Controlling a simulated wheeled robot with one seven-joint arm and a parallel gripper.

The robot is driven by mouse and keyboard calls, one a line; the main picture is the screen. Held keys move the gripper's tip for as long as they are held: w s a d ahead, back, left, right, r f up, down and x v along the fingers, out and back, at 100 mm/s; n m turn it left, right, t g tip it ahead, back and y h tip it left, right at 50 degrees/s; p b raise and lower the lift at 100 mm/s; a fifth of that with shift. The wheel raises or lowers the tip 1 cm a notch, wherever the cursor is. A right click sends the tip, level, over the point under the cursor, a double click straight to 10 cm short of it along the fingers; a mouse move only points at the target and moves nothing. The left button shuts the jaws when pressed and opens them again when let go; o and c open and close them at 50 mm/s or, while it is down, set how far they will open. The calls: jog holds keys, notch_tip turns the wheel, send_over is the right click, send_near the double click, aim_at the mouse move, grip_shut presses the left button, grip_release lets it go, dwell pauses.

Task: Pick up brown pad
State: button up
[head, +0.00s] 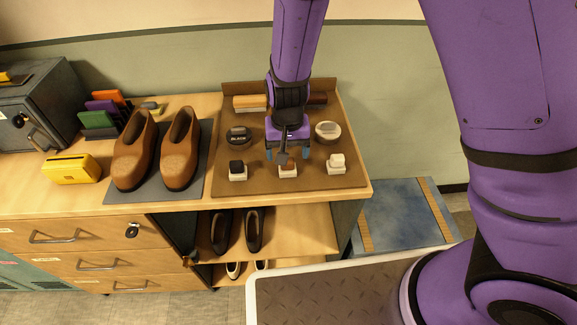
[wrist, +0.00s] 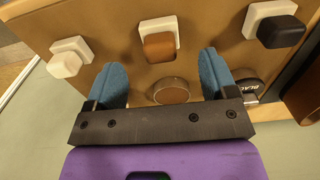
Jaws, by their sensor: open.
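The brown pad (head: 288,166) sits in a small white holder at the front middle of the brown tray (head: 222,176), partly covered by my gripper in the head view. In the wrist view the brown pad (wrist: 158,46) shows in its white holder, just beyond and between my fingertips. My gripper (head: 287,154) points down over the tray. Its blue fingers are spread in the wrist view (wrist: 162,72), with nothing held between them. I cannot tell its exact height above the pad.
A black pad (head: 237,167) and a white pad (head: 336,162) stand either side. Behind are a black-labelled tin (head: 238,137), a pale-lidded tin (head: 327,131) and brushes (head: 250,102). A brown tin (wrist: 171,90) lies between my fingers' outlines. Brown shoes (head: 180,150) stand left.

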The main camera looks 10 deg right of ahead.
jog(key=shift+w+f, duration=0.1)
jog(key=shift+f, duration=2.65)
jog(key=c, duration=1)
